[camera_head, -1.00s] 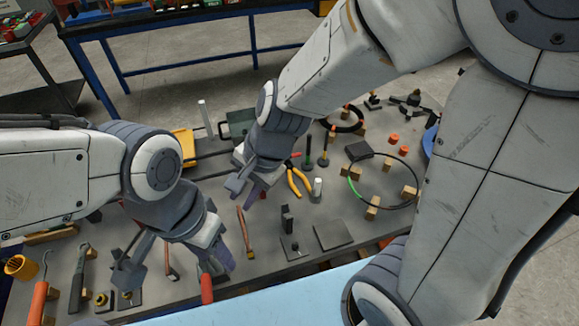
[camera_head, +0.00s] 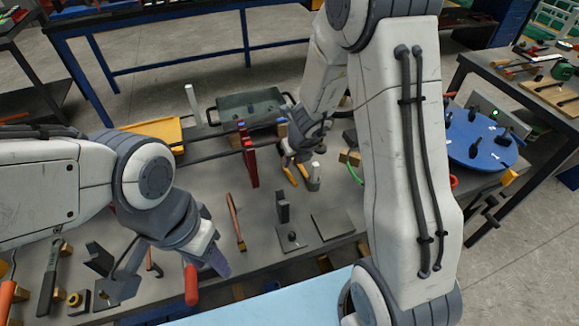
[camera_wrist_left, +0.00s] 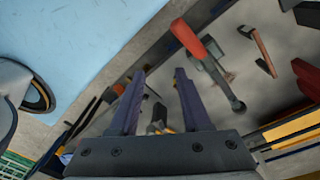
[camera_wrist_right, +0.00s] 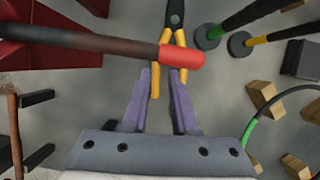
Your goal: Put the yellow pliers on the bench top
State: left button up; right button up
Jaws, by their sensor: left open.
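The yellow pliers (camera_head: 290,176) lie on the grey bench top (camera_head: 185,250), partly hidden by my right gripper (camera_head: 303,150). In the right wrist view the pliers (camera_wrist_right: 155,82) point away, dark jaws at the top. My right gripper (camera_wrist_right: 160,72) has its fingers apart, with the yellow handles at the fingertips; I see no grip on them. A brown bar with a red end crosses the handles in this view. My left gripper (camera_wrist_left: 158,75) is open and empty over the left front of the bench.
A red stand (camera_head: 249,165) is left of the pliers. A dark tray (camera_head: 250,103) and a yellow tray (camera_head: 155,132) are at the back. A flat black plate (camera_head: 332,223) is in front. A blue disc (camera_head: 475,140) stands at the right.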

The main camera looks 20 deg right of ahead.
aim_at(289, 170)
jog(key=shift+b+x, duration=1.45)
jog(key=shift+x, duration=0.9)
jog(key=shift+s+f, duration=0.15)
jog(key=shift+f, duration=0.05)
grip_shut()
